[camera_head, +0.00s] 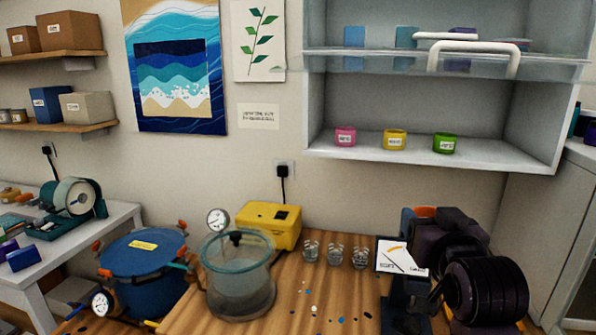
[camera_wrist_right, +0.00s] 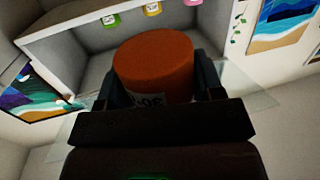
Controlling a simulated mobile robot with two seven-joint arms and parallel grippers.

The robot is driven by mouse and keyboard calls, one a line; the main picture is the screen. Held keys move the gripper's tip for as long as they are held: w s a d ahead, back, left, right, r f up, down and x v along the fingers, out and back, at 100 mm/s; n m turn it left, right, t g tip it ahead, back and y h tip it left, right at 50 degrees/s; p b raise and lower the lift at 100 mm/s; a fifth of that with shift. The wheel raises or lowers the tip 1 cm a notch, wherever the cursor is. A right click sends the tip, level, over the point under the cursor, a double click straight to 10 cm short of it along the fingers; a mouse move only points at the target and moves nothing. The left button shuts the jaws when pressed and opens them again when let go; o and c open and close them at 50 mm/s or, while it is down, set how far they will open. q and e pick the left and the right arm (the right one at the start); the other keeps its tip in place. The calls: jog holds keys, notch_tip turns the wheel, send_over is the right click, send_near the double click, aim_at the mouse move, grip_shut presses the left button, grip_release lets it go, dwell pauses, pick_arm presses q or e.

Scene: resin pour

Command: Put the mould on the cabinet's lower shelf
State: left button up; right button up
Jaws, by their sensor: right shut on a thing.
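The mould is an orange-red round block (camera_wrist_right: 155,68) with a white label on its near side. In the right wrist view it sits between the two dark fingers of my right gripper (camera_wrist_right: 155,88), which is shut on it. In the head view my right gripper (camera_head: 430,222) is low at the right, in front of and below the cabinet, and only a bit of orange mould (camera_head: 426,210) shows behind it. The cabinet's lower shelf (camera_head: 490,158) is at upper right, open at the front. My left gripper is not in view.
A pink pot (camera_head: 346,137), a yellow pot (camera_head: 394,140) and a green pot (camera_head: 446,143) stand on the lower shelf, with bare room right of the green one. A glass panel with a white handle (camera_head: 470,45) crosses above. Clear cups (camera_head: 336,254) and a glass chamber (camera_head: 238,275) stand on the table.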

jog(key=s+f, duration=0.2)
jog(key=f, duration=0.9)
jog(key=s+f, duration=0.3)
jog(key=f, duration=0.8)
jog(key=shift+f+y, duration=0.25)
jog(key=shift+y, duration=0.05)
